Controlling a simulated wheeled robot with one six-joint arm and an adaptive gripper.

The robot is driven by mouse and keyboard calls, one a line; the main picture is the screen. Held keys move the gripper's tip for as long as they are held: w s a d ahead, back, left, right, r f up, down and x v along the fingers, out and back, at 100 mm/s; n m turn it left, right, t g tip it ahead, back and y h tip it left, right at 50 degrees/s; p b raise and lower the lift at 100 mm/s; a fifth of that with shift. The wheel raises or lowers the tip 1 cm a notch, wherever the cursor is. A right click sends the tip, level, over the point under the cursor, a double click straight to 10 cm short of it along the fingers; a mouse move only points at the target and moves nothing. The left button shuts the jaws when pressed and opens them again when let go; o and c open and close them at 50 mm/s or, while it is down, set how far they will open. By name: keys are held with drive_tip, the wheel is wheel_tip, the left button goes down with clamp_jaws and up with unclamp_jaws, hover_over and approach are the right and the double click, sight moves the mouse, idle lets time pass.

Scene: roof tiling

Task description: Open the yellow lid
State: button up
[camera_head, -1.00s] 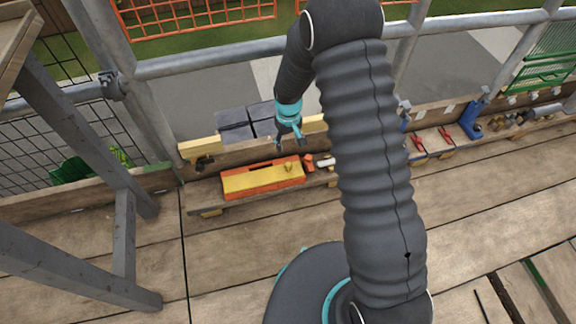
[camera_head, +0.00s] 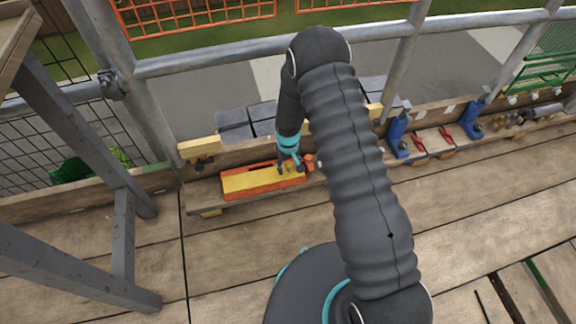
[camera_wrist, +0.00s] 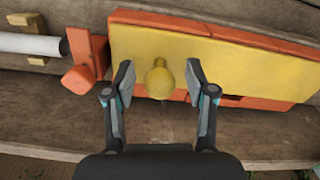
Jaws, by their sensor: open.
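The yellow lid (camera_head: 255,180) lies flat on an orange box (camera_head: 262,192) on the low wooden shelf by the railing. In the wrist view the lid (camera_wrist: 230,68) fills the upper middle, with the orange box (camera_wrist: 265,101) showing along its edges. A round yellow knob (camera_wrist: 159,80) stands up from the lid. My gripper (camera_wrist: 162,90) is open, with one finger on each side of the knob and a gap on both sides. In the head view my gripper (camera_head: 291,166) is over the right end of the lid.
An orange block-like tool (camera_wrist: 86,60) and a white roll (camera_wrist: 30,44) lie just left of the box in the wrist view. Blue clamps (camera_head: 398,136) and red-handled tools (camera_head: 418,146) lie further right on the shelf. Grey slates (camera_head: 236,124) and the metal railing (camera_head: 250,57) stand behind.

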drive_tip(key=shift+f, duration=0.1)
clamp_jaws()
idle(0.4)
